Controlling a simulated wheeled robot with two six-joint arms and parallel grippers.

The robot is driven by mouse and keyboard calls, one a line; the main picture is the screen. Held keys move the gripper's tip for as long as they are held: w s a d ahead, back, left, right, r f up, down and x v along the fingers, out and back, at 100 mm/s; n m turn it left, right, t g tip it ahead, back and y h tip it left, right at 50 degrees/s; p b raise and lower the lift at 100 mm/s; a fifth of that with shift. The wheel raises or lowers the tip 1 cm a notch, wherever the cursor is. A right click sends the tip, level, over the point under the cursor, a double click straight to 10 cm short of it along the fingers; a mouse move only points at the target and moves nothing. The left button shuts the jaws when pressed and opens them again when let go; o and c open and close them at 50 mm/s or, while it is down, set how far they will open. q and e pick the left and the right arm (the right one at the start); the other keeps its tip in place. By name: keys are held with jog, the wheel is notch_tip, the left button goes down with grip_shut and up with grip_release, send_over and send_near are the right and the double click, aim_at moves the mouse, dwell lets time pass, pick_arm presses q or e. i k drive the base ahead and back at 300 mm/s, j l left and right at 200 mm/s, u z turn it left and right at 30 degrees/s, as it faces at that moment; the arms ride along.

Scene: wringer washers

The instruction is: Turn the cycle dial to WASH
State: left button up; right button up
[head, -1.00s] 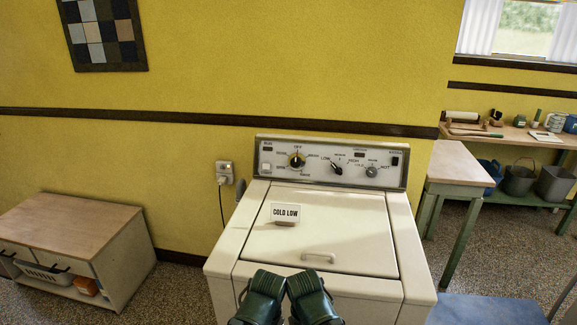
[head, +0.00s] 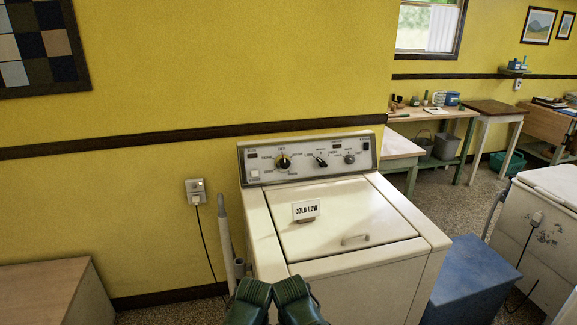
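The washer (head: 355,275) stands against the yellow wall, with its control panel at the back. My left gripper (head: 250,299) and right gripper (head: 296,299) show as dark green shapes side by side at the bottom centre. They are in front of the washer, well short of the dial. Their fingertips cannot be made out, and neither touches the panel.
A black pointer knob (head: 321,162) and a grey knob (head: 349,159) share the panel. A COLD LOW card (head: 306,209) stands on the closed lid. A hose (head: 226,240) rises left of the washer. A blue box (head: 468,281) and another white appliance (head: 538,238) stand at right.

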aim_at(283, 162)
jog(key=i+j+z, duration=0.25)
jog(key=j, duration=0.25)
jog(key=j+z, duration=0.25)
jog(key=j, duration=0.25)
jog(key=j+z, duration=0.2)
jog(key=j, duration=0.3)
jog(key=i+j+z, duration=0.2)
jog(key=i+j, duration=0.15)
jog(key=j, duration=0.3)
jog(key=i+j+z, duration=0.25)
jog(key=j, duration=0.4)
jog(key=i, duration=0.1)
